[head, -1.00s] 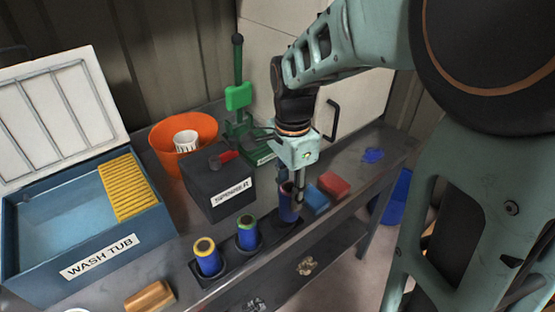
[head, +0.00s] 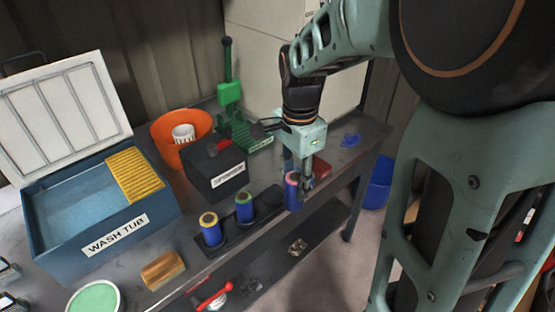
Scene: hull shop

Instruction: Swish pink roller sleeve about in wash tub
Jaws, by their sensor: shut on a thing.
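The pink roller sleeve (head: 292,192), blue-sided with a pink end on top, is upright in my gripper (head: 297,184). My gripper is shut on it, and its fingers hide part of the sleeve. The sleeve is over the bench's front edge, to the right of the dark rack (head: 227,239). The wash tub (head: 70,262) stands at the left. It is blue, its white lid (head: 60,105) is raised, and pale blue liquid (head: 80,208) shows inside. A yellow ribbed board (head: 135,177) covers its right end.
Two blue sleeves, with yellow (head: 209,228) and green (head: 244,208) tops, stand in the rack; its right place is empty. The dark spinner box (head: 215,172), orange bucket (head: 180,138) and green press (head: 230,95) stand behind. A wooden block (head: 163,269) lies before the tub.

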